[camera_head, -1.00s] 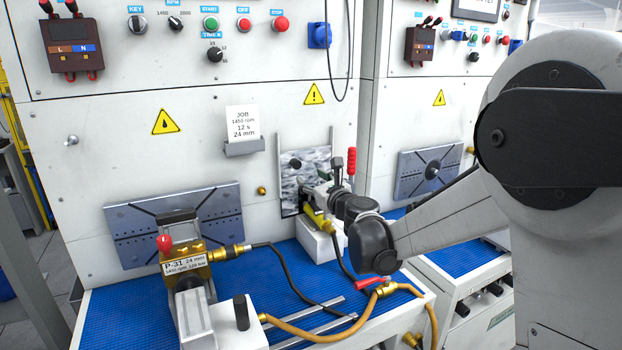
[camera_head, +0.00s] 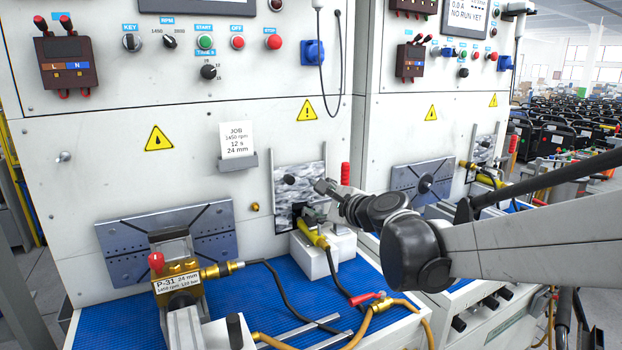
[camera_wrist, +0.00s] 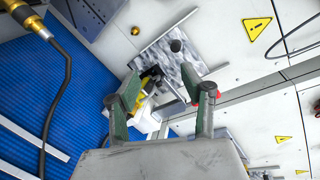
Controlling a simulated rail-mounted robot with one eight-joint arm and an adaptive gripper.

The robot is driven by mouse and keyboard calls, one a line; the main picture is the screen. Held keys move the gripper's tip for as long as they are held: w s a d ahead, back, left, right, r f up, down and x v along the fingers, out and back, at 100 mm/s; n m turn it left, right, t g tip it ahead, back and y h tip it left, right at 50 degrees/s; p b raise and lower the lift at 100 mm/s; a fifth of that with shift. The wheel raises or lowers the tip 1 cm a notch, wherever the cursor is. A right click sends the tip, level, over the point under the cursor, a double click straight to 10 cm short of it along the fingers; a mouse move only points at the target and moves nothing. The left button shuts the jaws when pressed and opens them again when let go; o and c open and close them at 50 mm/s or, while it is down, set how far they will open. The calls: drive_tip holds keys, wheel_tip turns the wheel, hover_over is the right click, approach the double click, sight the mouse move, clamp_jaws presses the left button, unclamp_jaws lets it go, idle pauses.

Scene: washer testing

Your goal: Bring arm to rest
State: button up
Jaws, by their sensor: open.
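My gripper (camera_head: 326,188) is at the end of my arm, which reaches in from the right, in front of the grey mottled plate (camera_head: 288,184) on the panel. In the wrist view my gripper (camera_wrist: 160,88) has its two green fingers spread with a gap between them. The yellow tool (camera_head: 311,234) rests on a white block (camera_head: 318,262) below my gripper. In the wrist view the yellow tool (camera_wrist: 150,80) shows partly between the fingers, beyond the tips. Nothing is visibly held.
A brass pump (camera_head: 178,275) labelled P-31 stands at the front left of the blue mat (camera_head: 110,325). A black hose (camera_head: 285,292) and an orange hose with a red-handled valve (camera_head: 372,300) cross the bench. The panel (camera_head: 90,170) stands close behind. A second station is at right.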

drive_tip(key=s+d+f+n+g+h, duration=0.2)
drive_tip(key=s+d+f+n, duration=0.2)
drive_tip(key=s, duration=0.7)
drive_tip(key=s+d+f+n+g+h, duration=0.2)
drive_tip(key=s+d+n, duration=0.5)
drive_tip(key=s, duration=0.4)
drive_tip(key=s+d+f+n+g+h, duration=0.2)
drive_tip(key=s+d+f+n+h, duration=0.2)
drive_tip(key=s, duration=0.7)
drive_tip(key=d+f+n, duration=0.2)
drive_tip(key=d, duration=0.1)
drive_tip(key=shift+s+d+n, duration=0.2)
drive_tip(key=shift+d+n, duration=0.05)
drive_tip(key=shift+n, duration=0.05)
